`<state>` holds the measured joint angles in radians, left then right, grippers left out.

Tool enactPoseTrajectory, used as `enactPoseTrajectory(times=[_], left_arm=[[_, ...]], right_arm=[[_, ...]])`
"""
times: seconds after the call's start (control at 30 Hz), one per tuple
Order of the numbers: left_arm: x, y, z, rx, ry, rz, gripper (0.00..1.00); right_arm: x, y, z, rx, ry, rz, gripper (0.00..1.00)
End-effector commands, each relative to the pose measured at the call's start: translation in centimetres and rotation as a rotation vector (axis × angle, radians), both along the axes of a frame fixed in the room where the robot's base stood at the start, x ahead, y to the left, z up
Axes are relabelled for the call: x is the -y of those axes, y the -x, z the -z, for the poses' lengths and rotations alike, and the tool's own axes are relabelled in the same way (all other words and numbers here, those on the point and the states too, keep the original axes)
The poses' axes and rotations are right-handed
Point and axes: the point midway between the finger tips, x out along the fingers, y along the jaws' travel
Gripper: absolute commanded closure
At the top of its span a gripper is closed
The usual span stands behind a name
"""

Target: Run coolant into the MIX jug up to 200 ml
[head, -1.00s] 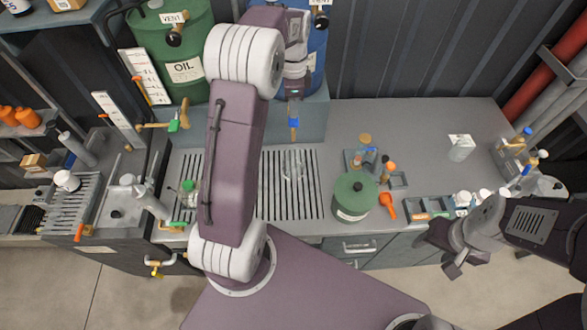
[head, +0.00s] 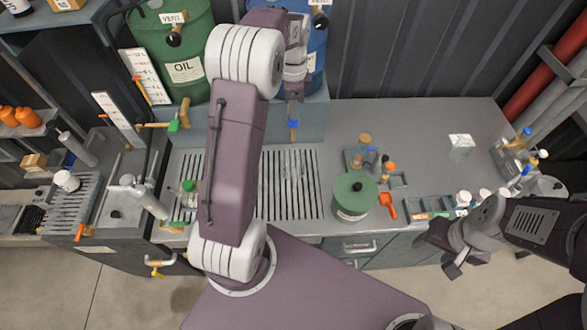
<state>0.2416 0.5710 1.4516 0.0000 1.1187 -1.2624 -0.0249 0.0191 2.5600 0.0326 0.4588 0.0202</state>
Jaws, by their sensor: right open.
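The blue drum (head: 317,40) stands at the back, mostly hidden behind my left arm. Below it is a tap with a blue handle (head: 293,125). My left gripper (head: 294,98) is just above this handle, pointing down; its fingers are too small and dark to tell whether they touch it or are shut. A faint clear vessel (head: 292,163) appears to stand on the slotted drain grate below the tap; its label and liquid level cannot be read. My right gripper (head: 446,248) is open and empty at the bench's front edge.
A green OIL drum (head: 182,55) stands left of the blue one. A green lidded pot (head: 355,193) stands right of the grate, beside small trays. Another clear container (head: 460,146) with a white top is further right. The bench between (head: 420,130) is clear.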

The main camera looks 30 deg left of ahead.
Motion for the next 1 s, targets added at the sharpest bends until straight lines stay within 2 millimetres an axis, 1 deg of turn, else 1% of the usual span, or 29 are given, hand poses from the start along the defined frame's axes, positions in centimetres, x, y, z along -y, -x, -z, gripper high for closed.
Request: enactPoseTrajectory(times=[0.83, 1.0], left_arm=[[0.0, 0.0, 2.6, -0.002, 0.0, 0.0, 1.0], [0.0, 0.0, 2.8, -0.001, 0.001, 0.0, 1.0]], right_arm=[[0.0, 0.0, 0.0, 0.0, 0.0, 0.0, 0.44], [0.0, 0.0, 0.0, 0.0, 0.0, 0.0, 0.44]])
